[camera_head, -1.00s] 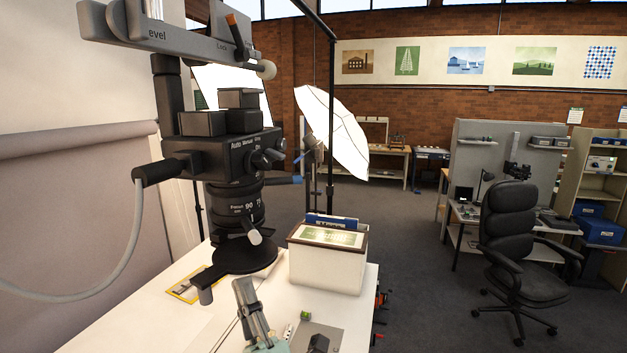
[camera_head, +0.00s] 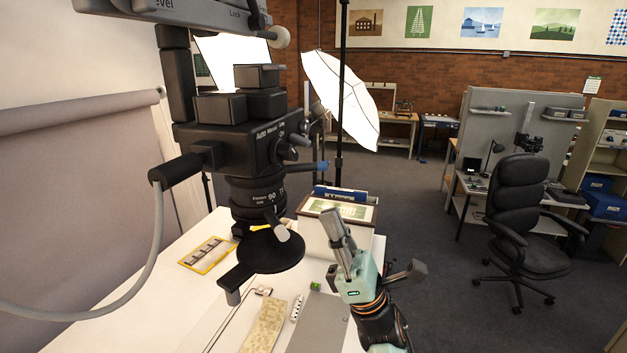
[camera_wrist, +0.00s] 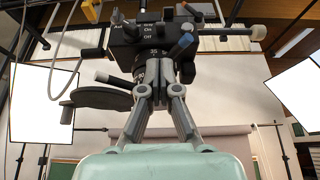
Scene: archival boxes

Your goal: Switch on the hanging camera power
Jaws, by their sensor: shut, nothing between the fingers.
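The hanging camera (camera_head: 235,145) is a black body on a post, lens down, with a round black disc (camera_head: 270,250) below the lens. Its right face carries knobs, a blue-tipped lever (camera_head: 308,168) and white lettering including "Auto" and "Manual". In the wrist view the camera (camera_wrist: 140,45) is ahead and above, with "On" and "Off" lettering on its face. My gripper (camera_head: 337,217) is shut and empty, fingers pointing up, lower and to the right of the camera. In the wrist view my fingertips (camera_wrist: 160,66) overlap the lens; contact is not clear.
A framed box (camera_head: 340,212) stands on the white table (camera_head: 190,300) behind my gripper. A yellow-edged frame (camera_head: 207,254) and a beige strip (camera_head: 264,325) lie on it. A grey cable (camera_head: 155,240) hangs from the camera's left. A white umbrella (camera_head: 342,95) stands behind.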

